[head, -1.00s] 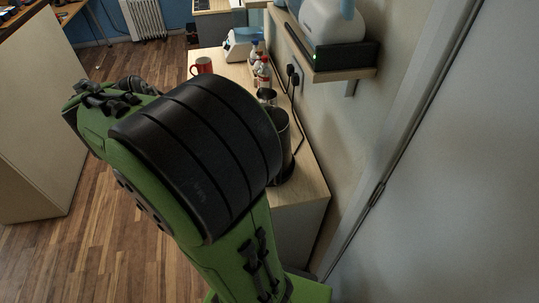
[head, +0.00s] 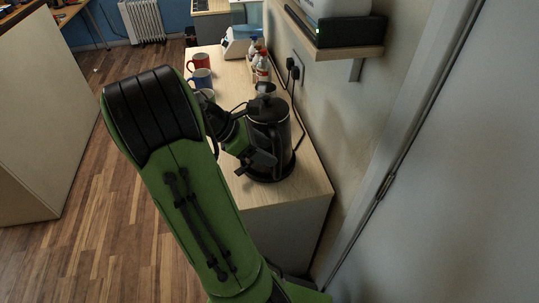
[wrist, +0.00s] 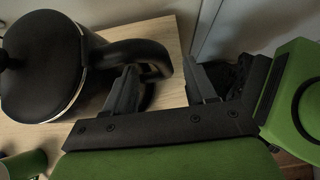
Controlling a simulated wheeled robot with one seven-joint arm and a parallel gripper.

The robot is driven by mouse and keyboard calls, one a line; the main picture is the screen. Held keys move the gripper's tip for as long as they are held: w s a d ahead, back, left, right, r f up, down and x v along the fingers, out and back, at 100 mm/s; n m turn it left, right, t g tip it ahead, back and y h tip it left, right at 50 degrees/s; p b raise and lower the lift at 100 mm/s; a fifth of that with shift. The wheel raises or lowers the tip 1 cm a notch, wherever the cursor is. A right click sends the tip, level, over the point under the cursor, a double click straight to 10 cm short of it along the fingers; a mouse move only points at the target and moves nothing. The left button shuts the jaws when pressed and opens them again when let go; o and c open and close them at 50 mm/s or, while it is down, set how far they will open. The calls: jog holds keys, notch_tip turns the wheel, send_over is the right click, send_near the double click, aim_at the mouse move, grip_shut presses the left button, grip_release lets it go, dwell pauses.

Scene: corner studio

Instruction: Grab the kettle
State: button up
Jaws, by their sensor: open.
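The black kettle (head: 268,130) stands upright on its dark base near the front end of the wooden counter. In the wrist view the kettle (wrist: 42,65) fills the left, with its curved black handle (wrist: 135,50) reaching right. My gripper (wrist: 163,85) is open, with one finger at the inner side of the handle and the other beyond its outer side. The handle's curve lies between the fingers, and no closed grip shows. In the head view my gripper (head: 260,160) is at the kettle's near left side, where my arm hides part of the handle.
A red mug (head: 198,63), a blue mug (head: 200,78) and a partly hidden white mug stand behind along the counter (head: 228,70). Bottles (head: 262,69) stand near the wall. Cords run from a wall socket (head: 293,74). A shelf (head: 366,54) overhangs at the right.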

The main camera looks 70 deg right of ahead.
aim_at(278, 156)
jog(key=b+x, duration=0.2)
jog(key=x, duration=0.3)
jog(key=shift+f+b, duration=0.15)
jog(key=shift+b, duration=0.25)
grip_shut()
jog(key=shift+r, duration=0.25)
dwell(0.6)
